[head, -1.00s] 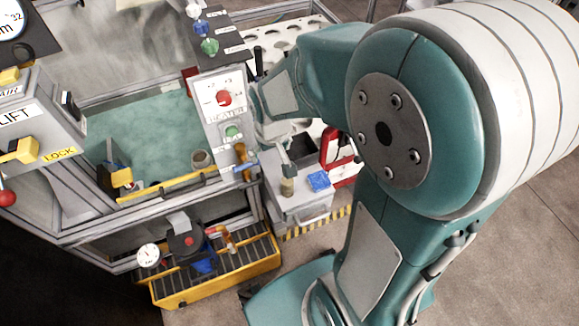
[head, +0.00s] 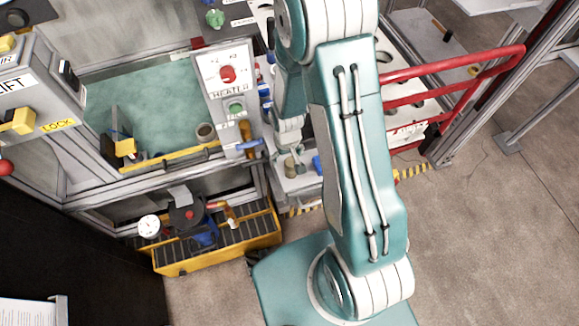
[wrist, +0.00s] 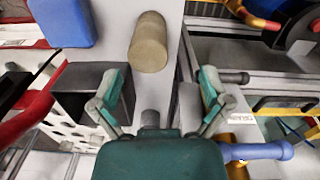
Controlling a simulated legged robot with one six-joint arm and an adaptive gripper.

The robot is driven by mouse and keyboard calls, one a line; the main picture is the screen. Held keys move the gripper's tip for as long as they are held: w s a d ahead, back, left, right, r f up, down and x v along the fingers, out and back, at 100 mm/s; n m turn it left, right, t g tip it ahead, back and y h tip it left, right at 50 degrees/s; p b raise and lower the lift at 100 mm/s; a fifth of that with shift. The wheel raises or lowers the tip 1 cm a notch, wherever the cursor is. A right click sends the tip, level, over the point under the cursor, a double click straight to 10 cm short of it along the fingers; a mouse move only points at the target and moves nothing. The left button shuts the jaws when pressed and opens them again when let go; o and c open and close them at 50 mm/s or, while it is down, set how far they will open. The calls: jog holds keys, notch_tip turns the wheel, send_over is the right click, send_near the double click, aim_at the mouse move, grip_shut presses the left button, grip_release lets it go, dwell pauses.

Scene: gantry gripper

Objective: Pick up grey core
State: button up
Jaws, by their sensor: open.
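A tan-grey cylinder (wrist: 148,42) stands beyond my fingertips in the wrist view. It also shows in the head view (head: 290,165) on the small grey side table (head: 303,183). A smaller dark grey cylindrical piece (wrist: 150,118) shows between my fingers, close to the palm. I cannot tell which of the two is the grey core. My gripper (wrist: 161,80) is open, its two teal fingers spread with nothing clasped between them. In the head view my arm hides most of the gripper, which is just above the table.
A blue block (wrist: 62,20) lies beside the tan-grey cylinder. An open dark box (wrist: 88,95) is beside my left finger. The heater panel (head: 229,90) stands close left of my arm. A yellow toolbox (head: 220,256) is on the floor; a red rail (head: 455,68) is at right.

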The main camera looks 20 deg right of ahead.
aim_at(291, 161)
jog(key=shift+d+f, duration=0.45)
jog(key=shift+f, duration=0.1)
notch_tip(291, 161, down, 4)
jog(key=shift+d+f, duration=0.1)
jog(key=shift+d, duration=0.05)
jog(key=shift+f, duration=0.45)
jog(key=shift+c, duration=1.3)
jog(key=c, duration=0.9)
